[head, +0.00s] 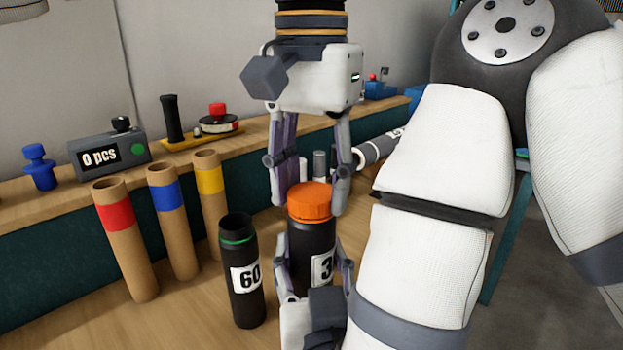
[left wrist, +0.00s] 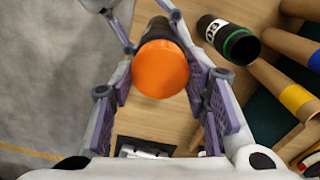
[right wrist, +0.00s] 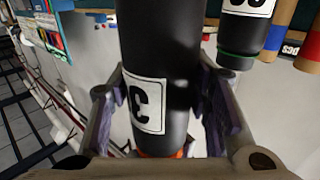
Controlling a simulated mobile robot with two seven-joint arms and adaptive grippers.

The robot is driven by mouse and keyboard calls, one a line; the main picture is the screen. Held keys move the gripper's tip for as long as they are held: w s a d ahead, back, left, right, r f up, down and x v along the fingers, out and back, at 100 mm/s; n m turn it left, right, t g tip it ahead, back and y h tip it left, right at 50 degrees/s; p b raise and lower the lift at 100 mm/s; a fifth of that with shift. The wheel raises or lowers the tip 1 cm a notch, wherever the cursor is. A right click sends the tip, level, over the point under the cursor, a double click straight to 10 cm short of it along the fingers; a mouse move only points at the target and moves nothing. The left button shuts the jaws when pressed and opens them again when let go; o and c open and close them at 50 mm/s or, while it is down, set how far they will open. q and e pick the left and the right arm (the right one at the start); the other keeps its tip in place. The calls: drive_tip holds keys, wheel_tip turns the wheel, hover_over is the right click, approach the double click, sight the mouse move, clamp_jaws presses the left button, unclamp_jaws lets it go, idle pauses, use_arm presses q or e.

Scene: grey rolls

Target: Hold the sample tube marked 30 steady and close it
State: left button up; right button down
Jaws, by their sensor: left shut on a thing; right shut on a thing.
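The black sample tube (head: 308,243) stands upright in the head view, its white label showing a 3 with the rest hidden. An orange cap (head: 311,200) sits at its top; I cannot tell how tightly it is seated. My left gripper (head: 309,203) comes from above and is shut on the cap, which also shows between its fingers in the left wrist view (left wrist: 160,68). My right gripper (head: 314,264) is lower and shut around the tube's body. The right wrist view shows the dark tube (right wrist: 158,60) between its fingers, with a sliver of orange at the end.
An open black tube marked 60 (head: 242,280) with a green ring stands close to the left. Cardboard tubes with red (head: 125,245), blue (head: 173,225) and yellow (head: 209,200) bands stand beyond it. A counter box (head: 108,155) and tools are on the raised shelf behind.

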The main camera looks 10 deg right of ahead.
use_arm(q)
drive_tip(key=m, duration=0.4)
drive_tip(key=o, duration=1.4)
drive_tip(key=shift+c, duration=0.2)
drive_tip(key=shift+r, duration=0.1)
wheel_tip(320, 180, up, 7)
drive_tip(key=shift+r, duration=0.2)
